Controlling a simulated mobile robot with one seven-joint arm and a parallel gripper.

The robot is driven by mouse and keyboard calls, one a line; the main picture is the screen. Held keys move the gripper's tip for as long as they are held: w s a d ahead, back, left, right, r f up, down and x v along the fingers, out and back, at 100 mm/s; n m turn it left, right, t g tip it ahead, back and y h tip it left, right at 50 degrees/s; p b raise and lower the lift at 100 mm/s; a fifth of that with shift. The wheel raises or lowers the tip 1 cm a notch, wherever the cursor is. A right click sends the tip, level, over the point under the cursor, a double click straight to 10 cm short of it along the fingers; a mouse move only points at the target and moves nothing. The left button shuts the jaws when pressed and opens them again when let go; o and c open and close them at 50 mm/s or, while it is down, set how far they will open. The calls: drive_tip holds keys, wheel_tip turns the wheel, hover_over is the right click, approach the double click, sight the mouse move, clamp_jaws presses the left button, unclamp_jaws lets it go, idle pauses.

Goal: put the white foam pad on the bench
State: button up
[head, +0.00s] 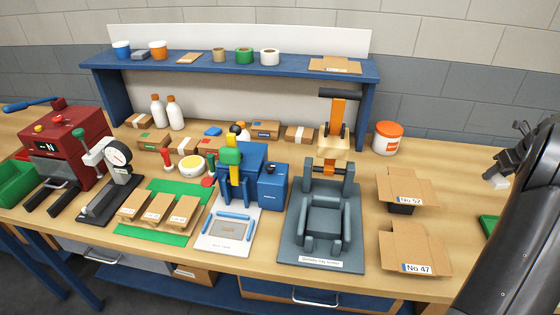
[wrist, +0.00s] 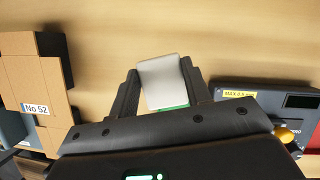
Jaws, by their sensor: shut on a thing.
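The white foam pad (wrist: 162,80) is between the two fingers of my gripper (wrist: 161,88) in the wrist view, and the fingers are shut on it. The wooden bench (wrist: 105,45) lies beyond the pad; I cannot tell how high above it the pad is. In the head view my gripper (head: 497,178) is at the right, over the right part of the bench top (head: 452,190), and is partly hidden by my arm. The pad shows there only as a small pale patch, if at all.
Cardboard blanks No 52 (head: 405,188) and No 47 (head: 414,252) lie left of my gripper. A green item (head: 488,225) is partly hidden by my arm. A dark device with a yellow label (wrist: 238,94) stands right in the wrist view.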

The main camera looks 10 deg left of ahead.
drive_tip(key=w+a+r+n+y, duration=0.15)
drive_tip(key=w+a, duration=0.25)
drive_tip(key=a, duration=0.7)
drive_tip(key=w+a+r+n, duration=0.2)
drive_tip(key=w+a, duration=0.2)
drive_tip(key=a, duration=0.7)
drive_tip(key=w+a+r+n, duration=0.2)
drive_tip(key=w+a, duration=0.3)
drive_tip(key=a, duration=0.6)
drive_tip(key=s+a+r+n+g+y, duration=0.1)
drive_tip(key=s+a+r+n, duration=0.15)
drive_tip(key=a, duration=1.75)
drive_tip(key=s+a+r+n+g+y, duration=0.1)
drive_tip(key=a+r+n+g, duration=0.15)
drive_tip(key=a, duration=1.75)
drive_tip(key=m+t+h, duration=0.2)
drive_tip(key=m, duration=0.2)
hover_over(277, 159)
drive_tip(key=s, duration=0.1)
drive_tip(key=shift+y, duration=0.25)
drive_tip(key=f, duration=1.6)
drive_tip(key=shift+d, duration=0.35)
drive_tip(key=shift+d+f+m+t, duration=0.25)
drive_tip(key=shift+d+f, duration=0.05)
drive_tip(key=shift+f, duration=2.45)
